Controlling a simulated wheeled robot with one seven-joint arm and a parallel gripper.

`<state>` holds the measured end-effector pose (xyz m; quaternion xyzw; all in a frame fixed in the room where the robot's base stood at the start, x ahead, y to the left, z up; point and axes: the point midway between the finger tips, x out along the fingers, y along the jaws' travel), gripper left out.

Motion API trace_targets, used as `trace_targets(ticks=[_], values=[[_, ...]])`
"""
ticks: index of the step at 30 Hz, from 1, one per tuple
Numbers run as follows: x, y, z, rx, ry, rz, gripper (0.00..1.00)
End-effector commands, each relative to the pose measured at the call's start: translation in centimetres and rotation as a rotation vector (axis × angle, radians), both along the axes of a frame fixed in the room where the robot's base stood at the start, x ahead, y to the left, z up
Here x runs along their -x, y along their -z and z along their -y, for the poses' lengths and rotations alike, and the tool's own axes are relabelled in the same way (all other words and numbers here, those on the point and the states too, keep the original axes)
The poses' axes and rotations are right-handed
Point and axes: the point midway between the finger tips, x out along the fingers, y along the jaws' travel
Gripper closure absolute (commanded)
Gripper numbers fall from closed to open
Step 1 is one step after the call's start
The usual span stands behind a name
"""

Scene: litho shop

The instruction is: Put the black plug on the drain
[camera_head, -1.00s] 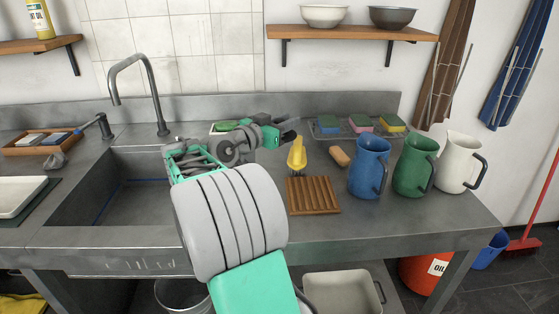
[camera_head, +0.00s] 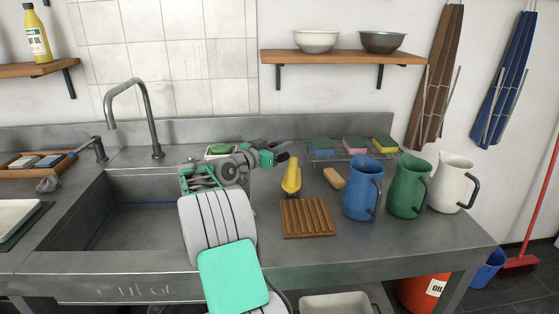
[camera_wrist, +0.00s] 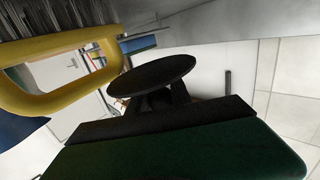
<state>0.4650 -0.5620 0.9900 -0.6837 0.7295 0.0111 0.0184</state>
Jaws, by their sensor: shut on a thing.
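The black plug (camera_wrist: 152,76) is a dark round disc in the wrist view, held at the fingertips of my gripper (camera_wrist: 165,98). In the head view my gripper (camera_head: 283,152) is above the counter behind the yellow brush, right of the sink. The plug cannot be made out there. The sink basin (camera_head: 140,222) is at left under the grey faucet (camera_head: 150,110). The drain does not show; the basin floor is partly hidden by the basin's front wall and my arm.
The yellow brush (camera_head: 291,178) stands close to my gripper; its yellow handle (camera_wrist: 70,70) is near the plug in the wrist view. A slatted wooden board (camera_head: 307,218), blue jug (camera_head: 362,190), green jug (camera_head: 408,187) and white jug (camera_head: 453,183) fill the right counter. Sponges (camera_head: 353,144) sit behind.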

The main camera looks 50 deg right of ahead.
Motion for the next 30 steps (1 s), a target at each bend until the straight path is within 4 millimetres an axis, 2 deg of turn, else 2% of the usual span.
trace_targets(ticks=[1,11,15,26,27,30], values=[[-0.4,1.6,0.5,-0.011,-0.001,-0.01,1.0],[-1.9,4.2,2.1,-0.009,0.001,-0.009,1.0],[-2.1,6.9,2.3,-0.008,-0.001,-0.011,1.0],[-2.1,7.4,2.3,-0.008,0.0,-0.008,1.0],[-2.1,7.2,2.3,-0.008,0.0,-0.008,0.73],[-2.1,7.2,2.3,-0.008,0.0,-0.008,0.65]])
